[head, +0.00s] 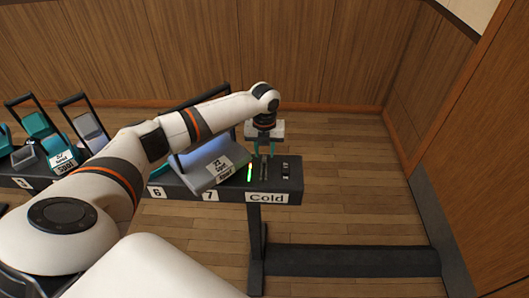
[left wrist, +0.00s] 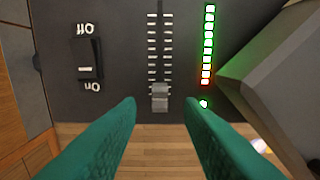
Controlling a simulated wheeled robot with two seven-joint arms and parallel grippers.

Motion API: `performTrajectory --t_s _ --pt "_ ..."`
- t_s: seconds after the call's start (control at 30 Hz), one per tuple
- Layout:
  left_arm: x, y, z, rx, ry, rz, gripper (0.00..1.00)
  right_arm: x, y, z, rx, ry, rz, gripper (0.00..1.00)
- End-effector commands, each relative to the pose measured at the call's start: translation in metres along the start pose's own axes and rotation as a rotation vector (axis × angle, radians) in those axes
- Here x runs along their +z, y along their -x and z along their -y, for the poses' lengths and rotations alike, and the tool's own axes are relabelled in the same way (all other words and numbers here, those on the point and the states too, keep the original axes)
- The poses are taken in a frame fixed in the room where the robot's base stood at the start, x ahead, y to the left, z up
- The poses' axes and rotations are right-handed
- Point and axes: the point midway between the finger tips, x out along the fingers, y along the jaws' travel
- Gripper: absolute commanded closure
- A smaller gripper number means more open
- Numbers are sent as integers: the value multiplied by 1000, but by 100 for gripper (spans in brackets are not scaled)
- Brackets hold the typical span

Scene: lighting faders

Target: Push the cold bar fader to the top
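The Cold panel (head: 292,187) is at the right end of the console, with its label (head: 267,197) on the front. In the left wrist view, which shows the panel upside down, the grey fader cap (left wrist: 160,97) sits at the lower end of its marked slot (left wrist: 160,45), the panel's far side. My left gripper (head: 265,148) is above the panel, pointing down. In the left wrist view its teal fingers (left wrist: 161,104) are spread, one on each side of the cap, with visible gaps. Contact cannot be seen. My right gripper is not in view.
A level meter (left wrist: 208,45) beside the slot is lit mostly green, with red near its lower end. An On/Off switch (left wrist: 89,58) lies on the other side. A raised grey lamp fixture labelled Spot (head: 208,162) stands close left of the Cold panel.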

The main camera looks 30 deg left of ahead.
Motion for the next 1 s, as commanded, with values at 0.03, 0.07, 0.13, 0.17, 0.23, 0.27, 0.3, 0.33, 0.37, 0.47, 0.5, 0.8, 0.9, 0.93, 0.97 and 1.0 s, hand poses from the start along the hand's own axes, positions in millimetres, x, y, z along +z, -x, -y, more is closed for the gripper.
performTrajectory --t_s 0.03,0.07,0.13,0.17,0.23,0.27,0.3,0.33,0.37,0.47,0.5,0.8,0.9,0.93,0.97,1.0 --pt "-1 10 0 2 0 -4 66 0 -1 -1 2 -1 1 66" --pt "-1 17 0 2 -1 -4 66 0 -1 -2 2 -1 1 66" --pt "-1 32 0 4 0 -4 66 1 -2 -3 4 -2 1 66" --pt "-1 39 0 4 0 -5 66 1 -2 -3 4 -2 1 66" --pt "-2 54 0 3 0 -5 66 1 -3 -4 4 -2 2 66" --pt "-1 60 0 2 0 -5 66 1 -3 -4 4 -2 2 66" --pt "-2 68 0 3 1 -4 66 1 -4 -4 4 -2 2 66" --pt "-1 74 0 3 1 -4 66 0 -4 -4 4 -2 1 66" --pt "-1 79 0 4 0 -4 66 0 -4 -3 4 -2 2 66" --pt "-1 92 0 2 1 -3 66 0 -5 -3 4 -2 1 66" --pt "-1 96 0 1 2 -3 66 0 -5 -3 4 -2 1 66" --pt "-1 104 0 1 2 -1 66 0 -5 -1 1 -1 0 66" --pt "-1 104 0 1 2 -1 66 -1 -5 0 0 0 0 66" --pt "-1 104 0 1 2 -1 66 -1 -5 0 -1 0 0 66" --pt "-1 104 0 1 2 -1 66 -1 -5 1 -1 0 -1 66" --pt "-1 104 0 1 2 -1 66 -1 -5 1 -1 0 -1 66"
